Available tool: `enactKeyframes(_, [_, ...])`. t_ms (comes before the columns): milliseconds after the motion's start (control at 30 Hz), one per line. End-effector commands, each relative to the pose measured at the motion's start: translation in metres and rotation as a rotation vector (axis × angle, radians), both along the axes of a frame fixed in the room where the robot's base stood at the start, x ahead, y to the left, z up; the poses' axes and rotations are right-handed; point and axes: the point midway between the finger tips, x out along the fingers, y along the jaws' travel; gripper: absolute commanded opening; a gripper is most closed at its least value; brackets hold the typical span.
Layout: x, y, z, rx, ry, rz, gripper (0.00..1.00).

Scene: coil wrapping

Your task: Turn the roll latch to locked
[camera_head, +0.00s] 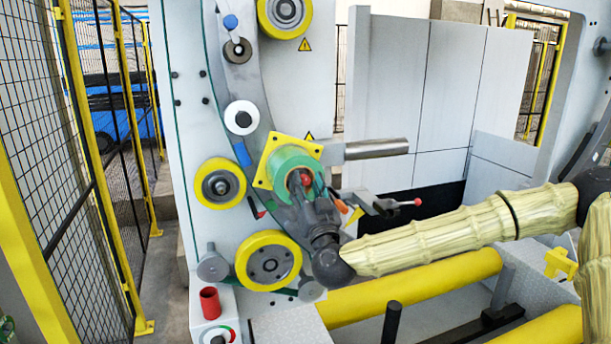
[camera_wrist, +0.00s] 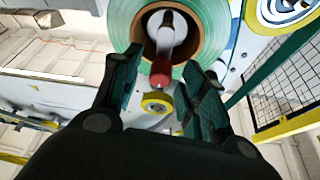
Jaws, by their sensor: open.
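The green roll (camera_head: 285,160) sits on its spindle in front of a yellow square plate (camera_head: 268,180). In the wrist view the roll (camera_wrist: 122,18) fills the top, with a pale spindle in its bore. A red knob (camera_wrist: 160,73), which looks like the roll latch's handle, projects from the middle toward me; it also shows in the head view (camera_head: 307,180). My gripper (camera_wrist: 166,76) is open, one finger on each side of the knob. I cannot tell whether either finger touches it. In the head view my gripper (camera_head: 308,190) partly covers the roll's front.
Yellow-rimmed rollers (camera_head: 220,183) and (camera_head: 268,260) stand beside and below the roll. A metal bar (camera_head: 375,149) projects to the right. A red-tipped lever (camera_head: 416,201) is right of my gripper. A red cup (camera_head: 210,303) stands lower left. A mesh fence (camera_head: 62,150) bounds the left.

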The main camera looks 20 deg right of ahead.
Motion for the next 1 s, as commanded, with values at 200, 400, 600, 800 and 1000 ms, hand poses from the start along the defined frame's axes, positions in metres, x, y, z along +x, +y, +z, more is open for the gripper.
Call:
enactKeyframes(200, [0.0124,-0.0004,0.0054,0.001,0.001,0.001,0.42])
enactKeyframes(400, [0.0136,-0.0005,0.005,0.001,0.001,0.001,0.42])
enactKeyframes(600, [0.0134,-0.0006,0.005,0.001,0.001,0.001,0.24])
enactKeyframes(800, [0.0133,-0.0007,0.0049,0.001,0.001,0.001,0.0])
enactKeyframes(1000, [0.0132,-0.0014,0.0041,0.014,0.001,0.001,0.0])
